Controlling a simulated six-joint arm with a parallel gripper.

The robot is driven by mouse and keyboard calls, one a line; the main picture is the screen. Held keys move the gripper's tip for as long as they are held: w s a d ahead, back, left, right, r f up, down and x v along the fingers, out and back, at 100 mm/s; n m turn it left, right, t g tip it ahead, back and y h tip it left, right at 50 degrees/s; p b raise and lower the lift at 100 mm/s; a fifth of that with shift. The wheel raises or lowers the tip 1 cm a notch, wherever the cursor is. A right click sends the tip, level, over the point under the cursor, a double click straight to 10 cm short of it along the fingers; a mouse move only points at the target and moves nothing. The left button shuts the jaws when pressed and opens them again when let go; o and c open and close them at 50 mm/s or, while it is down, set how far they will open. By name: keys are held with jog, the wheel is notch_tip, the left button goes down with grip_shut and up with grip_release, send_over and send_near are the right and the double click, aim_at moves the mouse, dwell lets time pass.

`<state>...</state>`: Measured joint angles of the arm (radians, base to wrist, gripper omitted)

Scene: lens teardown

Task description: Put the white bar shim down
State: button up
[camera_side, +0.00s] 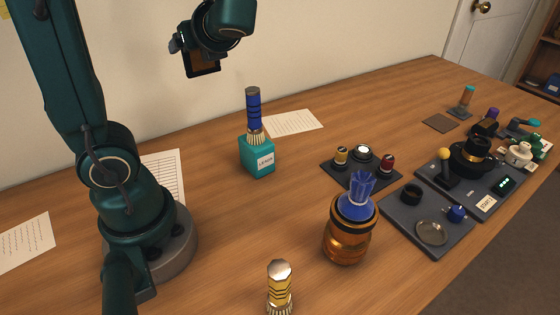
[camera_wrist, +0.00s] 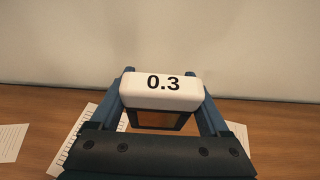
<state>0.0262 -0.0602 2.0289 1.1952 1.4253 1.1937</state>
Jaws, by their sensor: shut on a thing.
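The white bar shim (camera_wrist: 163,91), marked "0.3", is held between the two blue fingers of my gripper (camera_wrist: 165,95) in the wrist view. My gripper is shut on it. In the side view my gripper (camera_side: 203,62) is high above the table, near the back wall. The shim cannot be made out in the side view. The wooden table (camera_side: 300,210) lies well below the gripper.
A teal "LENS" bottle (camera_side: 257,158) with a blue-handled brush (camera_side: 254,110) stands mid-table. An amber jar (camera_side: 348,243) with a blue top, a yellow-banded brush (camera_side: 280,287) and dark trays (camera_side: 400,225) of parts are forward and right. Papers (camera_side: 292,123) lie on the table.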

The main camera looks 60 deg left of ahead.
jog(key=w+d+m+t+h, duration=0.4)
jog(key=w+d+m+t, duration=0.25)
jog(key=d, duration=0.45)
jog(key=w+d+m+t+h, duration=0.4)
jog(key=w+d+m+t, duration=0.3)
jog(key=d, duration=0.4)
jog(key=shift+g, duration=0.65)
jog(key=shift+w+d+f, duration=0.1)
jog(key=shift+w+f, duration=0.15)
jog(key=shift+f, duration=3.2)
jog(key=shift+w+a+f, duration=0.1)
jog(key=shift+w+f, duration=0.15)
jog(key=shift+f, duration=3.25)
jog(key=shift+w+d+f, duration=0.1)
jog(key=shift+w+f, duration=0.15)
jog(key=shift+f, duration=3.2)
jog(key=shift+f, duration=0.1)
jog(key=o, duration=1.2)
jog(key=shift+f, duration=0.1)
